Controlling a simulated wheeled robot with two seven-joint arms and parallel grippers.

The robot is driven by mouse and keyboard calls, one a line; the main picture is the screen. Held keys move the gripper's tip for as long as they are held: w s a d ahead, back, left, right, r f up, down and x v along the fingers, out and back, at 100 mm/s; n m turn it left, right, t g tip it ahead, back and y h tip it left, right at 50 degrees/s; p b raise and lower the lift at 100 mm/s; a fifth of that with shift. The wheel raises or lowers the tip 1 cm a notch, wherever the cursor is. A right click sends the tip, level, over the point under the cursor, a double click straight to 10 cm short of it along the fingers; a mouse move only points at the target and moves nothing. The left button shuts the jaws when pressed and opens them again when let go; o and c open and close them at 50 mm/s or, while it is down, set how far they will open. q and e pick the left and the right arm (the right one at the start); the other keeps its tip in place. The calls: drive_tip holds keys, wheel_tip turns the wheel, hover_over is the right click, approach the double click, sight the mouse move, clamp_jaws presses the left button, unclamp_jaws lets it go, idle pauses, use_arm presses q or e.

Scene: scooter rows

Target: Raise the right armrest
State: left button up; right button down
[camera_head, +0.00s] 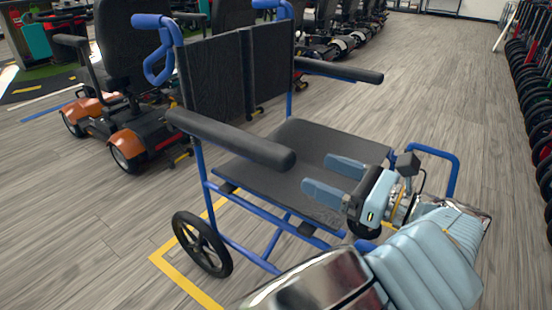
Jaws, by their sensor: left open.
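The wheelchair has a blue frame, a black seat (270,170) and a black backrest (220,78). The near black armrest (225,137), on a seated person's right, lies roughly level, running forward from the backrest side. The far armrest (338,70) also lies roughly level. My left gripper (322,175) is open, with two light-blue fingers apart and nothing between them. It shows over the front part of the seat, to the right of and below the near armrest's front end, apart from it. My arm hides part of the chair's front. My right gripper is not in view.
A blue push handle (160,45) rises at the back left. An orange and black scooter (105,120) stands behind on the left. More scooters (330,30) line the back, and a row of wheels (535,110) the right edge. Wooden floor (450,90) is clear between. Yellow tape (180,275) marks the floor.

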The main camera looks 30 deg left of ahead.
sight(276, 156)
use_arm(q)
drive_tip(key=a, duration=0.3)
drive_tip(key=a+b, duration=0.1)
drive_tip(key=a, duration=0.3)
drive_tip(key=w+a+b, duration=0.1)
drive_tip(key=a, duration=0.3)
drive_tip(key=shift+c, duration=0.2)
